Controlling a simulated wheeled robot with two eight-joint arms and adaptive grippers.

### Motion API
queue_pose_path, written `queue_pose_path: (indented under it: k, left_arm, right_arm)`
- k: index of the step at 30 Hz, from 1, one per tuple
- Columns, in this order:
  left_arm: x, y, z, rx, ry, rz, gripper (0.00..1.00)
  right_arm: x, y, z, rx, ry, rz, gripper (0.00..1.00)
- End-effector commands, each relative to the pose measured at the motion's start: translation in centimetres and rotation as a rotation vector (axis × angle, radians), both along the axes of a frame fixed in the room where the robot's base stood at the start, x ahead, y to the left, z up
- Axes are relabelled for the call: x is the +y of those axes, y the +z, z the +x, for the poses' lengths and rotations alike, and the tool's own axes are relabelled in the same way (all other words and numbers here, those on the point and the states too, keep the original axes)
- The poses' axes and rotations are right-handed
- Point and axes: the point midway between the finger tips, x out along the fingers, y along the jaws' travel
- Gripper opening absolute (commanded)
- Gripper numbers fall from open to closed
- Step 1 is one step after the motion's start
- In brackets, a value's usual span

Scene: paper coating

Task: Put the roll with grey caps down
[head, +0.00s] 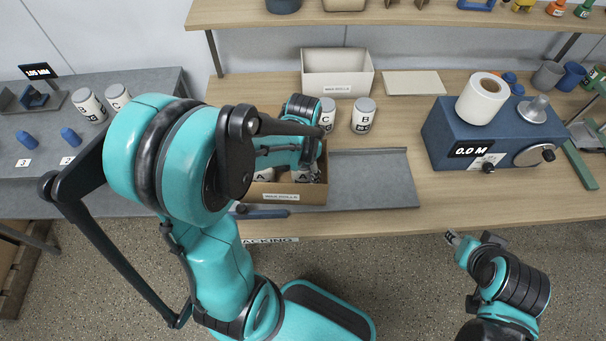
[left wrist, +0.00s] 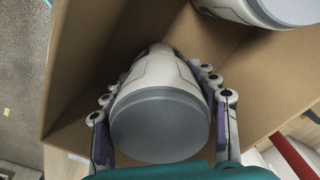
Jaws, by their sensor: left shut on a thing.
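My left gripper (head: 308,173) reaches down into an open cardboard box (head: 284,197) on the table. In the left wrist view its fingers (left wrist: 163,95) are shut around a white roll with a grey cap (left wrist: 160,127). This held roll is inside the box, its cap facing the camera; whether it touches the floor is hidden. Another grey-capped white roll (left wrist: 262,12) lies in the box beside it, apart from the fingers. In the head view, a roll marked A (head: 264,175) shows in the box, partly covered by my arm. My right gripper (head: 451,238) hangs before the table, too small to tell its opening.
Capped rolls marked C (head: 327,112) and B (head: 363,117) stand behind the box. A white bin (head: 337,73) is farther back. A grey tray (head: 375,180) lies right of the box, bare. A blue machine (head: 440,135) carries a white roll (head: 482,98). More capped rolls (head: 90,106) stand on the left table.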

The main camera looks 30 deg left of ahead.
Motion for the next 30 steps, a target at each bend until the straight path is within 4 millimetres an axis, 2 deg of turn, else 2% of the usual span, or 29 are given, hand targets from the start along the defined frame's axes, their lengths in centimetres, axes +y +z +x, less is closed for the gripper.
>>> queue_pose_path:
  k: [1, 11, 12, 14, 15, 25, 30]
  left_arm:
    - [0.0, -0.6, 0.0, 0.000, 0.000, 0.000, 0.25]
    - [0.0, -0.8, 0.0, 0.000, 0.000, 0.000, 0.25]
    - [0.0, -0.8, 0.0, 0.000, 0.000, 0.000, 0.61]
    - [0.0, -0.7, 0.0, 0.000, 0.000, 0.000, 0.77]
    - [0.0, -0.7, 0.0, 0.000, 0.000, 0.000, 0.80]
    - [0.0, -0.5, 0.0, 0.000, 0.000, 0.000, 0.80]
    - [0.0, 1.9, 0.0, 0.000, 0.000, 0.000, 0.80]
  right_arm:
    - [0.0, -0.3, 0.0, 0.000, 0.000, 0.000, 0.40]
    - [0.0, -0.5, 0.0, 0.000, 0.000, 0.000, 0.40]
    - [0.0, -0.6, 0.0, 0.000, 0.000, 0.000, 0.40]
    - [0.0, -0.5, 0.0, 0.000, 0.000, 0.000, 0.40]
    - [0.0, -0.5, 0.0, 0.000, 0.000, 0.000, 0.40]
    - [0.0, -0.2, 0.0, 0.000, 0.000, 0.000, 0.40]
    - [0.0, 0.9, 0.0, 0.000, 0.000, 0.000, 0.40]
